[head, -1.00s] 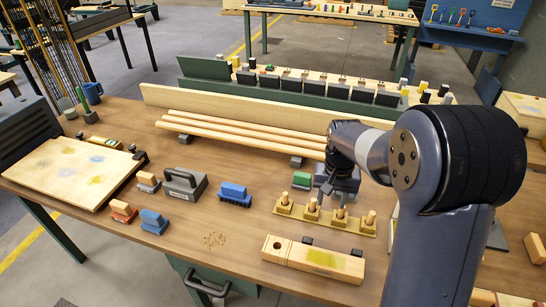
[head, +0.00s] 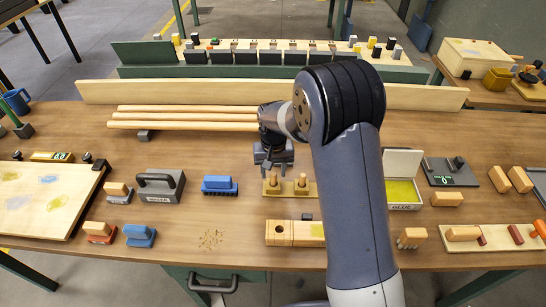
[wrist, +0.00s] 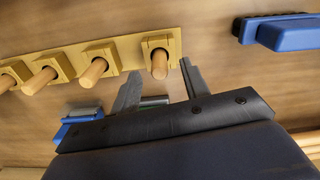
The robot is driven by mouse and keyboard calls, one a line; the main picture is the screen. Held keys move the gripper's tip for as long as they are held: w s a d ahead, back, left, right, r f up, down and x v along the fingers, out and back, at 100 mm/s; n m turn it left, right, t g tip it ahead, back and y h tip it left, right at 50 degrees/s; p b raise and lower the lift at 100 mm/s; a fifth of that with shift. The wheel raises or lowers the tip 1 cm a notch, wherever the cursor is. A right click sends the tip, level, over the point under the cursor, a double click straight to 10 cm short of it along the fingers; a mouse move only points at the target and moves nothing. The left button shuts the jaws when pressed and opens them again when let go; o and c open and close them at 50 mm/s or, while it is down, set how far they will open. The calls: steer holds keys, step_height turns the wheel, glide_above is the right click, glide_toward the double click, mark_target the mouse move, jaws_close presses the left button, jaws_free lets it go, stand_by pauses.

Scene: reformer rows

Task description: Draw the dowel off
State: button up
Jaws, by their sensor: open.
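A yellow strip (head: 287,190) on the bench carries a row of square blocks with short wooden dowels standing in them. In the head view the leftmost dowel (head: 271,179) and the dowel beside it (head: 302,180) show; my arm hides the others. The wrist view shows several, with the end dowel (wrist: 159,64) at right in its slotted block. My gripper (head: 274,163) hangs just behind the strip's left end, fingers spread and empty. In the wrist view, the open fingertips of my gripper (wrist: 159,69) are either side of that end dowel's line; contact cannot be told.
A blue brush (head: 219,185) lies left of the strip. Long rods (head: 185,117) rest behind, before a long board (head: 200,92). A glue box (head: 402,192) stands right of my arm.

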mark_target(273, 174)
steer(key=shift+f, duration=1.65)
steer(key=shift+c, duration=0.4)
jaws_close()
